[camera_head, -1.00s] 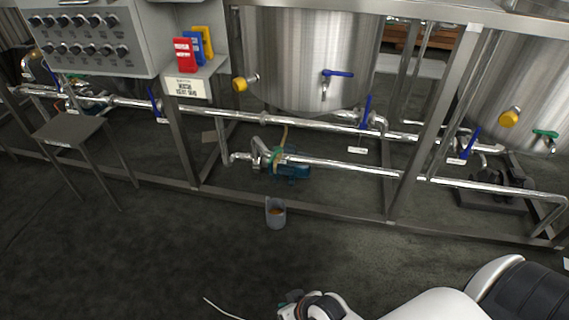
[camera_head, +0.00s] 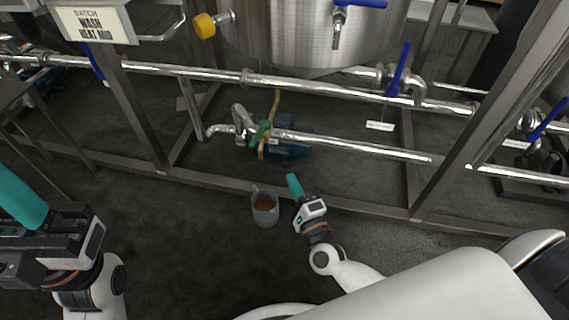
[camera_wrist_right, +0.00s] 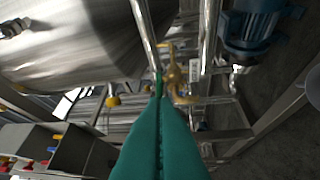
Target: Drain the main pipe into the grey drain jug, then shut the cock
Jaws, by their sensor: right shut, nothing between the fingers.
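The grey drain jug (camera_head: 265,212) stands upright on the floor in front of the frame, with brownish liquid inside. Behind it, a brass cock with a green handle (camera_head: 260,134) sits by the pump on the pipework. The brass fitting (camera_wrist_right: 176,76) also shows in the right wrist view, beyond my fingertips. The main pipe (camera_head: 350,147) runs right from there. My right gripper (camera_head: 293,184) is shut and empty, just right of the jug in the picture and apart from the cock. My left gripper (camera_head: 20,198) is at the left edge; its jaw gap is hidden.
A blue pump (camera_head: 290,147) sits behind the frame's low rail (camera_head: 340,205). A steel tank (camera_head: 300,40) with a yellow-capped port stands above, and blue-handled valves (camera_head: 400,68) line the upper pipe. Frame posts (camera_head: 455,120) stand to the right. Floor around the jug is clear.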

